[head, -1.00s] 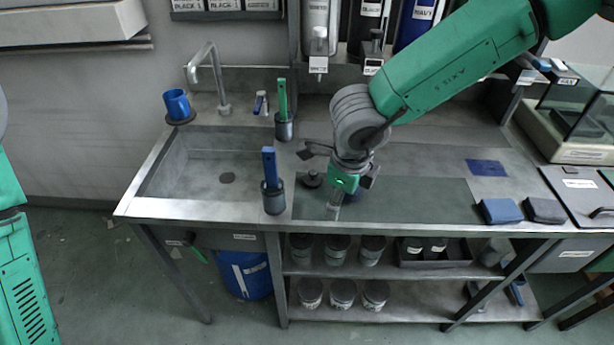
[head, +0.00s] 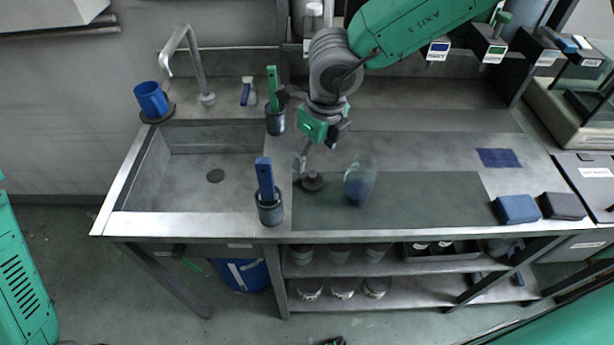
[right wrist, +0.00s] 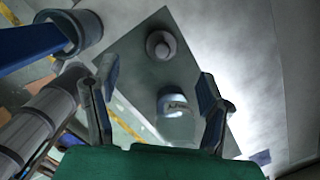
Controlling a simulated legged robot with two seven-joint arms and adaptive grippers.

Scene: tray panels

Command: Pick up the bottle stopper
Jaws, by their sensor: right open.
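The bottle stopper (head: 312,181) is a small dark round knob on a wider base, on the dark mat (head: 440,198). In the right wrist view the stopper (right wrist: 161,45) shows ahead, between the line of the fingers. A clear bottle (head: 360,180) with blue in its lower part stands right of the stopper; it also shows in the right wrist view (right wrist: 175,105), nearer to me. My right gripper (head: 308,150) is above and just behind the stopper, apart from it. Its fingers (right wrist: 158,88) are spread with nothing held. My left gripper is out of view.
A dark cup with a blue-handled tool (head: 268,208) stands left of the stopper. Another cup holds a green-handled tool (head: 274,118) behind. The sink (head: 205,175) is at left. The mat's right part is clear up to the blue block (head: 516,209).

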